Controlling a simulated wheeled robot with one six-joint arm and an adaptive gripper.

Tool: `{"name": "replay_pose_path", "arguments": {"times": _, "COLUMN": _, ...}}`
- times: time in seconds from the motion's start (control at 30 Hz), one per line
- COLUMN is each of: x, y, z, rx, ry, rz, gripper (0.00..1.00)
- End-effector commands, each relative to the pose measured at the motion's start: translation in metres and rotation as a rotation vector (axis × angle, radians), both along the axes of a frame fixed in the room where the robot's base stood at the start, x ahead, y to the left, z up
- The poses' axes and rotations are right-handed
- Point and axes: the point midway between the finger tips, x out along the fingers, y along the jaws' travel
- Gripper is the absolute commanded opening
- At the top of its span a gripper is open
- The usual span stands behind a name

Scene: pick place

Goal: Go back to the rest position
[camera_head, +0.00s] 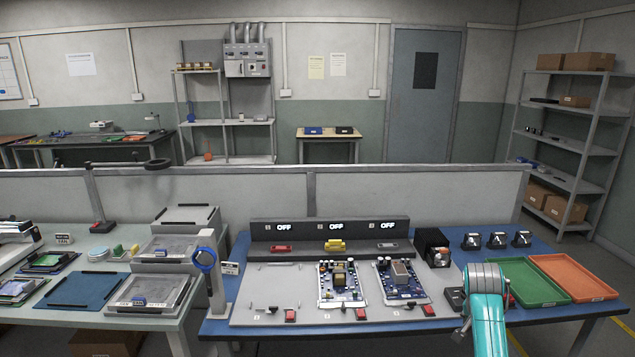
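My arm, teal with a grey joint at its upper end, rises from the bottom edge at the right of the blue workbench (380,326). No gripper fingers show, so I cannot see whether my gripper holds anything. Two circuit boards sit on the grey test plate, a middle board (329,287) and a right board (412,284). The left slot (275,285) of the plate is bare. The console (290,233) behind shows OFF above each of the three slots.
A green tray (546,303) and an orange tray (603,292) lie at the bench's right end. A black box (429,238) and several small black units (497,240) stand behind my arm. A blue-ringed stand (215,290) rises at the bench's left end. A second table (60,317) is left.

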Motion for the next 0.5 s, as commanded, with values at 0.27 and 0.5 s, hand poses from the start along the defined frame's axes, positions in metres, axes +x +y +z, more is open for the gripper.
{"name": "replay_pose_path", "arguments": {"times": 0.27, "x": -0.032, "y": 0.029, "z": -0.083, "rx": -0.03, "ry": -0.052, "rz": 0.114, "gripper": 0.6}}
{"name": "replay_pose_path", "arguments": {"times": 0.5, "x": -0.081, "y": 0.064, "z": -0.155, "rx": -0.067, "ry": -0.127, "rz": 0.244, "gripper": 0.6}}
